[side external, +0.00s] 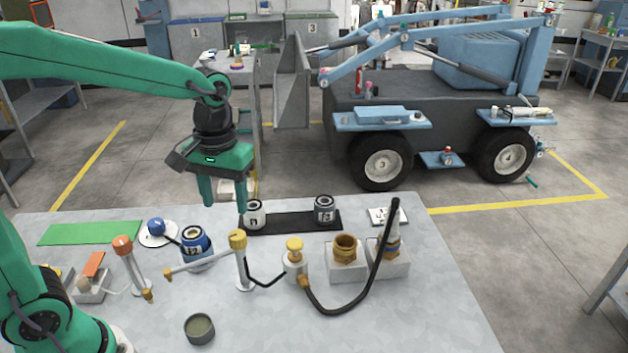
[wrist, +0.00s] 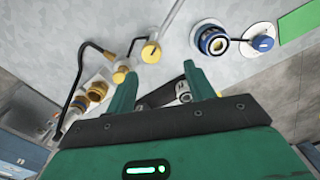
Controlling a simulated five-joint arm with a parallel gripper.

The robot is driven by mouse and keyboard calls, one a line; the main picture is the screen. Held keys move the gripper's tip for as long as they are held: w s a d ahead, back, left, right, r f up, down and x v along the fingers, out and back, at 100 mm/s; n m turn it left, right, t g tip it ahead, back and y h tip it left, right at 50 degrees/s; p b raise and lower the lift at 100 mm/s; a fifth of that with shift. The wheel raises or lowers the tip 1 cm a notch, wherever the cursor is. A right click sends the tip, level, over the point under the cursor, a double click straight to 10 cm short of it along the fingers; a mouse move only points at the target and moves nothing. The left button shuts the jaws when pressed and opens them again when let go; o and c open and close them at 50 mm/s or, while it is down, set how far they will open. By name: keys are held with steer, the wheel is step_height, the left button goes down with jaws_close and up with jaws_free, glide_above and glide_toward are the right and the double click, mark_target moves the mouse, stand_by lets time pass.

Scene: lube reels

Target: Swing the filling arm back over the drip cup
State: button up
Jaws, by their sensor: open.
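The filling arm (side external: 203,266) is a pale bar on a yellow-capped post (side external: 239,265). It points left, with its brass tip in front of the blue-banded can (side external: 196,247), nearer the camera. In the wrist view the filling arm (wrist: 172,22) runs up from the yellow cap (wrist: 151,52) and passes beside the can (wrist: 213,41). A dark round cup with an olive inside, seemingly the drip cup (side external: 199,329), stands near the front edge, apart from the arm's tip. My gripper (side external: 224,206) is open and empty, pointing down above and behind the post; it also shows in the wrist view (wrist: 161,68).
A yellow-knobbed pump (side external: 295,264) with a black hose and brass fittings (side external: 345,250) stands right of the post. An orange-topped fitting (side external: 130,265) leans at left. Two small cans stand on a black strip (side external: 285,221) behind. The front right tabletop is clear.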

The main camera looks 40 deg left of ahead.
mark_target(237, 234)
steer(key=shift+w+d+r, duration=0.1)
steer(key=shift+w+d, duration=0.1)
steer(key=shift+d, duration=0.5)
steer(key=shift+f, duration=3.95)
jaws_close()
